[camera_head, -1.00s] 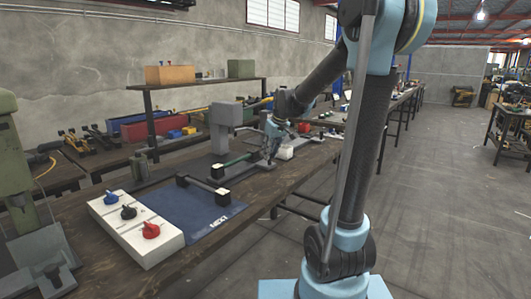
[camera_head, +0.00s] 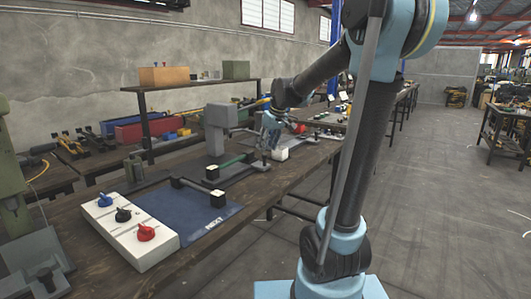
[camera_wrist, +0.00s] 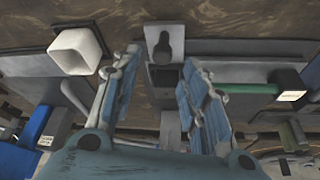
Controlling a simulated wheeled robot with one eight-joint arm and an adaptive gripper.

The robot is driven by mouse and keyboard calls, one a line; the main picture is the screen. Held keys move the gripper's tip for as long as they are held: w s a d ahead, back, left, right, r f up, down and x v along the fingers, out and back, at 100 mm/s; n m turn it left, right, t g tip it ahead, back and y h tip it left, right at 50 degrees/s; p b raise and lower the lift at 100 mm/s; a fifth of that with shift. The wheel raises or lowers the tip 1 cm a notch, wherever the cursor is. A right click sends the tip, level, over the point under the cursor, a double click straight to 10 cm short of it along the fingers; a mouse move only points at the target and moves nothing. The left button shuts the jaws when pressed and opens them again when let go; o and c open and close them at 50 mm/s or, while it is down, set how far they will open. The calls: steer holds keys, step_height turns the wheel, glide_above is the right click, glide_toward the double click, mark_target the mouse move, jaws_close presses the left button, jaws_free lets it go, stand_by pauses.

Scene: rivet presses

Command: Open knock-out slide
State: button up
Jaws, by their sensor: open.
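My gripper (camera_head: 270,134) is over the workbench beside the grey press (camera_head: 220,128). In the wrist view its two blue fingers (camera_wrist: 160,58) are spread apart with nothing held between them. A dark grey metal piece (camera_wrist: 165,44) with a rounded head lies in line with the gap between the fingers. A green bar (camera_wrist: 250,88) with a dark, white-topped end block (camera_wrist: 289,88) is to their right. A white hollow square part (camera_wrist: 75,50) is to their left; a white block also shows in the head view (camera_head: 280,154). I cannot tell which part is the knock-out slide.
A white panel (camera_head: 112,246) with blue, black and red knobs stands at the bench's near end. Beside it lies a blue mat (camera_head: 185,212) with a bar handle. A green machine (camera_head: 12,185) stands at left. Open floor (camera_head: 440,200) is at right.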

steer(key=v, duration=0.7)
steer(key=shift+r, duration=0.25)
steer(key=shift+d, duration=0.15)
steer(key=s+d+f+m+h, duration=0.1)
steer(key=s+d+f+m, duration=0.2)
steer(key=s+d+f, duration=0.3)
steer(key=s+d+f+m+g+h, duration=0.1)
steer(key=s+d+f+m, duration=0.2)
steer(key=s+f, duration=1.4)
steer(key=s+d, duration=0.2)
steer(key=s, duration=0.5)
steer(key=shift+d+f+m, duration=0.2)
steer(key=shift+d+m, duration=0.1)
steer(key=shift+d, duration=0.1)
steer(key=shift+s, duration=0.1)
steer(key=shift+w+f, duration=0.2)
steer(key=shift+w, duration=0.25)
